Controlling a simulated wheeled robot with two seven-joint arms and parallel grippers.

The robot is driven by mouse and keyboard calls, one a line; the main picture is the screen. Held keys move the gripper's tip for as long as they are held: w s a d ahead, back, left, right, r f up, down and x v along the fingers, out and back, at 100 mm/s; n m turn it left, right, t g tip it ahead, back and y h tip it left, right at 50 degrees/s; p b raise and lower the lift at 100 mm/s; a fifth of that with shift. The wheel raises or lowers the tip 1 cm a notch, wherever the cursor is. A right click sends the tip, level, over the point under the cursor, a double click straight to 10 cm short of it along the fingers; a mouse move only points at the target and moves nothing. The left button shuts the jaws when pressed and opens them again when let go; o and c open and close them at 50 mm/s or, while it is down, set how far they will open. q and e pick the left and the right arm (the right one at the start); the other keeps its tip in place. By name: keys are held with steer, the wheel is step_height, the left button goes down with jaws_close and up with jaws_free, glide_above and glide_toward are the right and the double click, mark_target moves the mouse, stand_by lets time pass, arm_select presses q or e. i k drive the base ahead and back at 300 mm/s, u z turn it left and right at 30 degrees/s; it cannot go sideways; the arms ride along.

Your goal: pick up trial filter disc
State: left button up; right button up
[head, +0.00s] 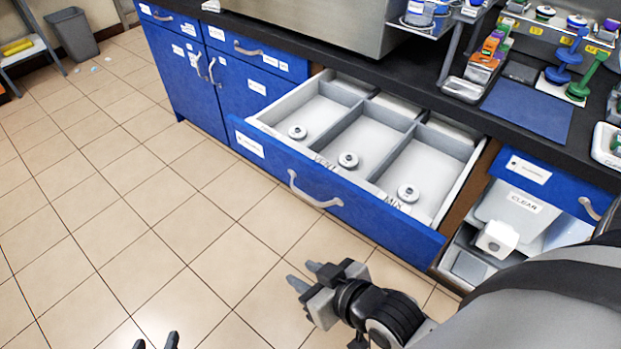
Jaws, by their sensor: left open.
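Three small round white filter discs with dark centres lie in the open drawer (240,129), one per compartment: a left disc (298,132), a middle disc (348,160) and a right disc (408,193). I cannot tell which is the trial one. Lettering on the drawer's front edge is only partly readable. My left gripper (157,342) shows only as two fingertips at the bottom edge, apart and empty, over the floor. My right gripper (302,274) is below and in front of the drawer, its fingers apart with nothing between them.
The drawer sticks out from the blue cabinet, with a pale handle (312,195) on its front. Right of it is an open compartment with a bin marked CLEAR (524,203). The dark counter (420,97) holds a blue mat (527,109) and racks. Tiled floor at left is mostly free.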

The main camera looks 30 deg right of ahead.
mark_target(297, 133)
steer(key=u, duration=0.1)
steer(key=k, duration=1)
steer(key=z, duration=0.85)
steer(key=i, duration=1.25)
